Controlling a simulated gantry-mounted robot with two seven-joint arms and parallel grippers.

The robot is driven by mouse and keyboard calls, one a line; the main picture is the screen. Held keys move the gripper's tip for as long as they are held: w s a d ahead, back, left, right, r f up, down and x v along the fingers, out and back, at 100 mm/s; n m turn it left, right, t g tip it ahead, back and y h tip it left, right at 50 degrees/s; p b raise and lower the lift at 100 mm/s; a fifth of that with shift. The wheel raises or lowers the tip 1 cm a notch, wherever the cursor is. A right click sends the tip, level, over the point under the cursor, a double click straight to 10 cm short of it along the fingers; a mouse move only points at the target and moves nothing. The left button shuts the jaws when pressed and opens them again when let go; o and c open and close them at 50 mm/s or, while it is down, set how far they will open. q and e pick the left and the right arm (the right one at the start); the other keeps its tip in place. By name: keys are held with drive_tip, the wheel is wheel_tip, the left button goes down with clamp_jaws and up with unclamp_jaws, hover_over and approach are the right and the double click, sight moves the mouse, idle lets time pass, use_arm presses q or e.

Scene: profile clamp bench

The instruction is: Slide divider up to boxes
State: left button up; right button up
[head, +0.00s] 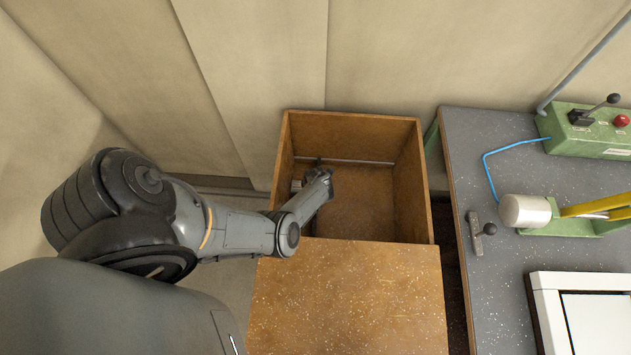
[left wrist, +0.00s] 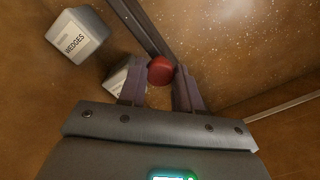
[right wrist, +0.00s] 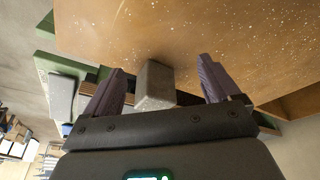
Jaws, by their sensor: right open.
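In the left wrist view a dark, narrow divider (left wrist: 147,28) runs from the top edge down to a round red knob (left wrist: 160,70). My left gripper (left wrist: 160,84) has its fingers close on both sides of the knob and appears shut on it. A grey-white box labelled WEDGES (left wrist: 78,38) lies left of the divider. A second labelled box (left wrist: 120,78) is partly hidden by the left finger. In the head view my left gripper (head: 326,178) is inside the wooden bin. My right gripper (right wrist: 160,88) is open in the right wrist view, outside the head view.
The wooden bin (head: 420,190) has high walls around the left gripper and a speckled wooden panel (head: 350,300) in front. A grey bench (head: 500,290) with a green-based clamp stands to the right. A grey block (right wrist: 156,84) shows between the right fingers; its distance is unclear.

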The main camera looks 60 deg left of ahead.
use_arm(q)
clamp_jaws()
drive_tip(key=shift+s+a, duration=0.15)
drive_tip(key=shift+s, duration=0.1)
use_arm(e)
drive_tip(key=shift+r, duration=0.2)
use_arm(q)
drive_tip(key=s+a, duration=0.1)
drive_tip(key=s, duration=0.1)
drive_tip(key=s+a+p, duration=0.1)
drive_tip(key=shift+s+a, duration=0.1)
drive_tip(key=shift+s, duration=0.3)
use_arm(e)
drive_tip(key=shift+a+r, duration=0.1)
drive_tip(key=shift+r, duration=0.35)
use_arm(q)
drive_tip(key=o, duration=0.7)
unclamp_jaws()
drive_tip(key=shift+w, duration=0.1)
drive_tip(key=shift+r+p, duration=2.4)
drive_tip(key=shift+r, duration=3)
use_arm(e)
drive_tip(key=shift+r, duration=2.25)
